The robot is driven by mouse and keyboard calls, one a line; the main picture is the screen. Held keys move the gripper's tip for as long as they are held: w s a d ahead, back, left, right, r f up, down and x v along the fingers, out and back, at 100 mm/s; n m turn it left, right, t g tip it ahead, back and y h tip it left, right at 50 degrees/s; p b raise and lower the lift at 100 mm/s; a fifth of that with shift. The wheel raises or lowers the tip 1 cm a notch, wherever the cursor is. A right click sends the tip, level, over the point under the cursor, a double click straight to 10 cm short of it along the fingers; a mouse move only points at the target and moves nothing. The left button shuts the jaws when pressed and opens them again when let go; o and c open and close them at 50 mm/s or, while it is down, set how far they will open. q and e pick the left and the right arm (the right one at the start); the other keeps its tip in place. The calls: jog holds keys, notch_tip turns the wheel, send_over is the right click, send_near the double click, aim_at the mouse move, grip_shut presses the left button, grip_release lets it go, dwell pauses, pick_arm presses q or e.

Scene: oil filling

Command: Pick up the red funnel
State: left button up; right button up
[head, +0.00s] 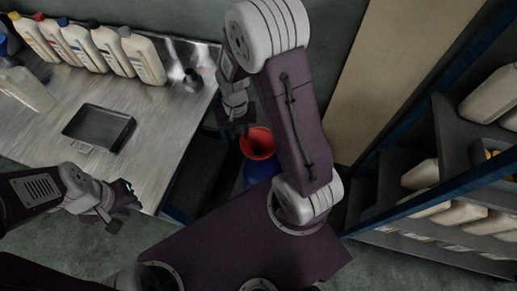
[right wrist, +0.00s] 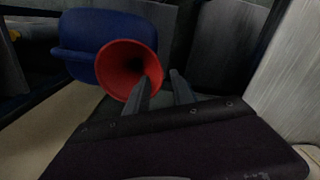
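The red funnel (head: 258,143) sits wide mouth up at the top of a blue container (head: 262,171), in the gap beside the metal table. In the right wrist view the funnel (right wrist: 126,68) faces the camera with the blue container (right wrist: 80,38) behind it. My right gripper (head: 242,125) is just above and left of the funnel in the head view. The left finger overlaps the funnel's rim; contact cannot be told. My left gripper (head: 125,203) is empty near the table's front edge; its finger gap is unclear.
The metal table (head: 160,120) holds a dark tray (head: 98,127), several bottles (head: 85,45) along the back and a small dark item (head: 192,80). Shelves (head: 450,150) with pale bottles stand at the right. A beige panel (head: 385,70) is behind my right arm.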

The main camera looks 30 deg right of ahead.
jog(key=shift+w+f, duration=0.1)
jog(key=shift+f, duration=0.4)
notch_tip(320, 180, down, 5)
jog(key=shift+f+b, duration=0.1)
jog(key=shift+b, duration=0.3)
grip_shut()
dwell(0.9)
